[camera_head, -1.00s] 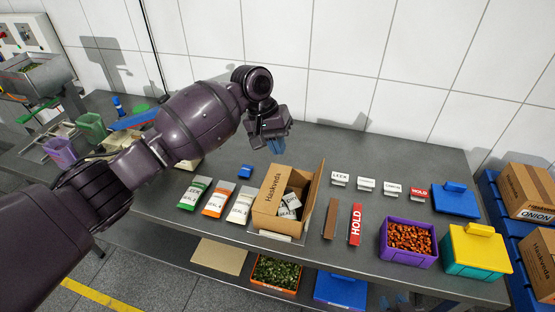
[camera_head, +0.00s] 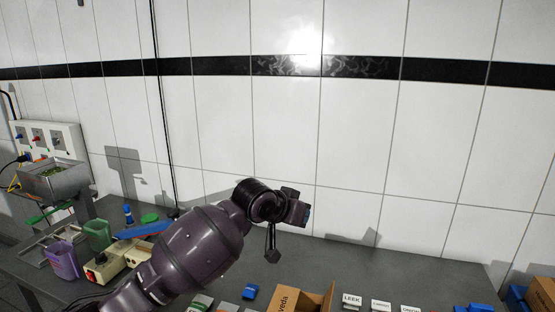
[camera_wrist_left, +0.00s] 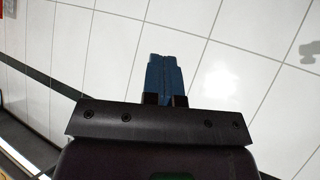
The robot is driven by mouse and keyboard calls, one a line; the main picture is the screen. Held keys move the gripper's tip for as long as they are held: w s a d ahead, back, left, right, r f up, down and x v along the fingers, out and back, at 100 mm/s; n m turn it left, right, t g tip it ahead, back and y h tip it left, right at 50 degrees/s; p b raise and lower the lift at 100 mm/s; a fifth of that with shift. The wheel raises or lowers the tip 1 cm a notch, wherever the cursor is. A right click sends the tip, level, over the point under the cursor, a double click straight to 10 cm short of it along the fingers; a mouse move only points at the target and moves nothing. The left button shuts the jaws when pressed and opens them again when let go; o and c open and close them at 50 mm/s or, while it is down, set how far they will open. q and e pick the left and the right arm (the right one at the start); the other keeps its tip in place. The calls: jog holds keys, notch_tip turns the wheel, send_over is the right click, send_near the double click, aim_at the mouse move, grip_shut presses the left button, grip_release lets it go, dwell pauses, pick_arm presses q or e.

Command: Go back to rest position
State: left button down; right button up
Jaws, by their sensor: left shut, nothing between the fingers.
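My left gripper (camera_head: 306,214) is at the end of my purple arm, above the back of the grey table (camera_head: 372,262), near the tiled wall. In the left wrist view its blue fingers (camera_wrist_left: 165,75) are together, with nothing between them, and white wall tiles lie beyond. My right gripper is not in view.
An open cardboard box (camera_head: 303,298) stands below my arm at the bottom edge. Label cards, one reading LEEK (camera_head: 352,300), stand right of it. A blue block (camera_head: 250,292) lies left of it. A purple bin (camera_head: 62,259), a green bin (camera_head: 97,235) and a metal hopper (camera_head: 52,180) are at left.

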pick_arm(q)
jog(key=s+a+f+n+t+y, duration=0.1)
jog(key=s+a+f+t, duration=0.3)
jog(key=a, duration=0.3)
jog(key=s+a+f+n+t+y+b, duration=0.1)
jog(key=s+a+f+t, duration=0.1)
jog(key=s+a+f, duration=0.35)
jog(key=s+a+f+n+t+y, duration=0.1)
jog(key=s+a+f+t+y, duration=0.15)
jog(key=a+f, duration=0.5)
jog(key=s+a+f+n+g+y, duration=0.1)
jog(key=s+a+f+g+y, duration=0.1)
jog(key=s+a+f, duration=0.4)
jog(key=s+a+f+n+g+y, duration=0.2)
jog(key=s+a+f, duration=0.5)
jog(key=s, duration=1.1)
notch_tip(320, 180, down, 5)
jog(key=shift+a+r+b, duration=0.15)
jog(key=shift+b, duration=0.25)
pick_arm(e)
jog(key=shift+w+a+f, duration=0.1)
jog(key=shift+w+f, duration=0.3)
pick_arm(q)
jog(key=shift+g, duration=0.25)
jog(key=shift+n, duration=0.3)
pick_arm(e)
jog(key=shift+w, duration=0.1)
